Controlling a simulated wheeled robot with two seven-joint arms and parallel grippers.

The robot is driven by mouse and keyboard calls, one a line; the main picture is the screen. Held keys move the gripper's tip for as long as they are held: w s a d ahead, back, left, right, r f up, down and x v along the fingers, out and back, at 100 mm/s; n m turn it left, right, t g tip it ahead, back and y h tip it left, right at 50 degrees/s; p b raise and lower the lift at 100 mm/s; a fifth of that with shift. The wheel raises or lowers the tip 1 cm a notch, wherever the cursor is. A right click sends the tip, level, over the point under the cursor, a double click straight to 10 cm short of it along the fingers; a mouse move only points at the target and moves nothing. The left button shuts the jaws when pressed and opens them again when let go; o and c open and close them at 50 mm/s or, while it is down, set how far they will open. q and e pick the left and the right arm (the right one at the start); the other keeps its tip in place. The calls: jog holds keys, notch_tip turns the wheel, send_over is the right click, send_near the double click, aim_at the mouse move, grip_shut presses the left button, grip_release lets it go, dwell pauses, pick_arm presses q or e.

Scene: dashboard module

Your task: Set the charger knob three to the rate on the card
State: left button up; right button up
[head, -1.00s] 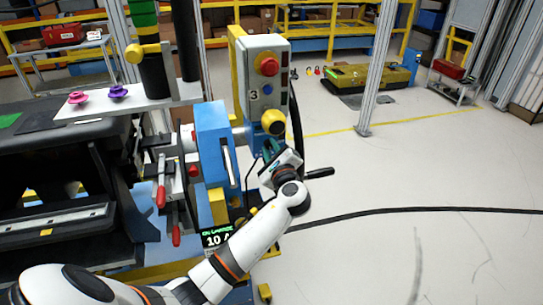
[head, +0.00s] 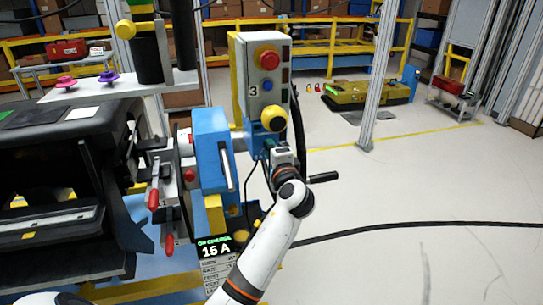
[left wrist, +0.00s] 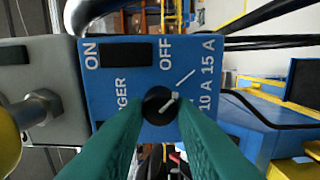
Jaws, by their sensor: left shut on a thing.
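A grey post with the number 3 (head: 253,91) stands at the middle of the head view. In the left wrist view, a blue charger panel (left wrist: 90,75) carries ON, OFF, 10 A and 15 A lettering. Its black knob (left wrist: 154,101) has a white pointer angled up and right, roughly toward a white tick below 15 A. My left gripper (left wrist: 162,106) is shut on the knob, a green finger on each side; it also shows in the head view (head: 269,150). A display (head: 215,250) reads 15 A in white; the small card lines under it are too small to read. My right gripper is not in view.
A yellow knob (head: 273,118) and a red button (head: 268,57) sit on the post above my gripper. Red-handled clamps (head: 153,198) and a dark machine (head: 60,130) stand to the left. A black cable (head: 400,230) crosses otherwise open floor at right.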

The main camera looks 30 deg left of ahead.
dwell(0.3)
pick_arm(q)
jog(key=o, duration=1)
jog(key=b+v, duration=0.2)
jog(key=v, duration=1)
